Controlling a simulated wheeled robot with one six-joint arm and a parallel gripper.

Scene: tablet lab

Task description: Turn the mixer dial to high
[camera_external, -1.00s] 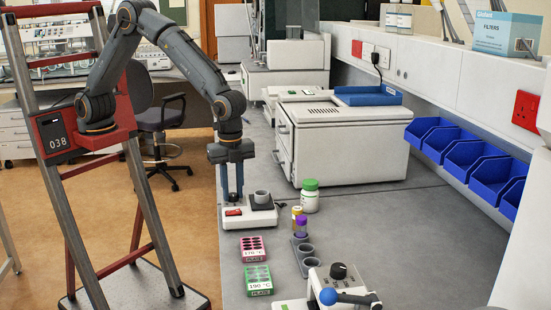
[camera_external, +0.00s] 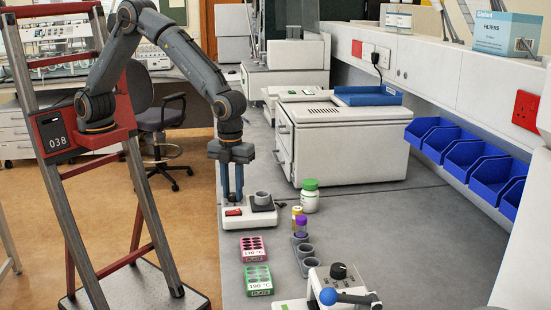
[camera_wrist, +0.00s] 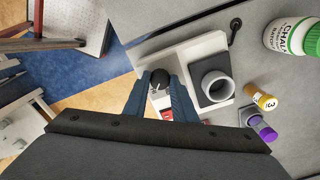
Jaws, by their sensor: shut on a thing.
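The mixer is a white, low unit on the bench, in the external view (camera_external: 232,222) and the wrist view (camera_wrist: 180,55). Its black dial (camera_wrist: 160,77) has a pale pointer mark; any scale around it is too small to read. My gripper (camera_external: 234,196) points straight down, with its blue fingers on both sides of the dial. In the wrist view my gripper (camera_wrist: 160,84) is shut on the dial. A grey cup (camera_wrist: 217,85) stands on the mixer's dark plate beside the dial. A red switch (camera_external: 233,212) is on the mixer's front.
A white bottle with a green lid (camera_external: 309,197), a yellow-capped vial (camera_wrist: 262,98) and a purple-capped vial (camera_wrist: 262,128) stand right of the mixer. Pink (camera_external: 252,244) and green (camera_external: 258,274) blocks lie nearer the camera. A large white box-shaped instrument (camera_external: 350,145) stands behind.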

